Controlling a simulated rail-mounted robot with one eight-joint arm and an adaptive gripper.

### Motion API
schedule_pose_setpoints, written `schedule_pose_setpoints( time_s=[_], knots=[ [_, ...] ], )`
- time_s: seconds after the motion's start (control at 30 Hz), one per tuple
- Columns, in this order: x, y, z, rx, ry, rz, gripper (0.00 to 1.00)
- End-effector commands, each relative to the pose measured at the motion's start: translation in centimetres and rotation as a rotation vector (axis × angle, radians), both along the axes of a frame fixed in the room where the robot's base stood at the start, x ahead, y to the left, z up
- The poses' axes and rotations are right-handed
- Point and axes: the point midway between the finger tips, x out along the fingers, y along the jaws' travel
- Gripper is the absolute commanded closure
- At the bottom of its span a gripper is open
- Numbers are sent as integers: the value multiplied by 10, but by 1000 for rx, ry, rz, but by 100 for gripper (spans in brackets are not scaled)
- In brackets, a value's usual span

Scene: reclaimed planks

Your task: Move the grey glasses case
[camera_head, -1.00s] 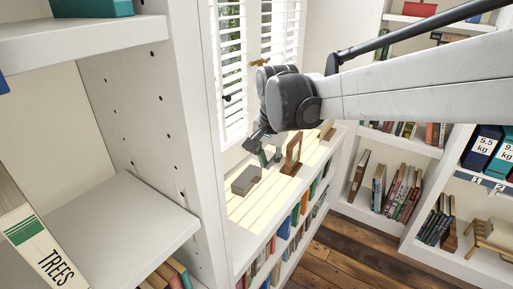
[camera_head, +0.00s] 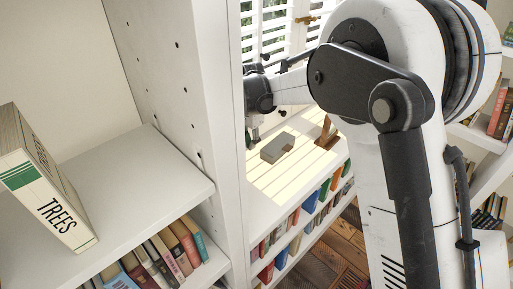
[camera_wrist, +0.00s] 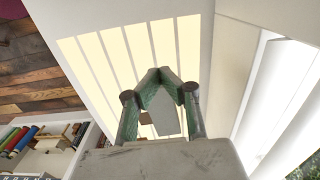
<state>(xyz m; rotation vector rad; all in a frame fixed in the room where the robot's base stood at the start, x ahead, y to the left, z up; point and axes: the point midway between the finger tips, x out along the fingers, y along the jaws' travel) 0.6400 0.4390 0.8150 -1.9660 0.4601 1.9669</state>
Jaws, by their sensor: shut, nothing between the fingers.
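The grey glasses case (camera_head: 277,148) is a small grey box lying on the sunlit white shelf top (camera_head: 283,183) below the window. My gripper (camera_head: 254,133) shows small in the head view, left of the case and apart from it, partly hidden by the tall white shelf panel. In the wrist view my gripper (camera_wrist: 160,74) is shut with its fingertips together and empty. A grey shape that looks like the case (camera_wrist: 164,120) shows through the gap behind the fingers, partly covered by them.
A brown wooden object (camera_head: 326,134) stands right of the case. A white shelf panel (camera_head: 195,110) rises at the left, with a book marked TREES (camera_head: 45,190) on its shelf. Window shutters (camera_head: 262,48) stand behind. My arm covers much of the right side.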

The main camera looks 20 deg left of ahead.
Motion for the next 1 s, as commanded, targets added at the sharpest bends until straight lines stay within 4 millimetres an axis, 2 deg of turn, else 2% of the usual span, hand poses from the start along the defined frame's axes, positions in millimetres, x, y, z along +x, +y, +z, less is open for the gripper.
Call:
schedule_pose_setpoints(
  time_s=[0.5,0.7,1.0],
  knots=[
    [0,0,-94,1,0,1,100],
    [26,-13,-91,0,0,-1,100],
    [36,-18,-89,0,0,2,100]
  ],
)
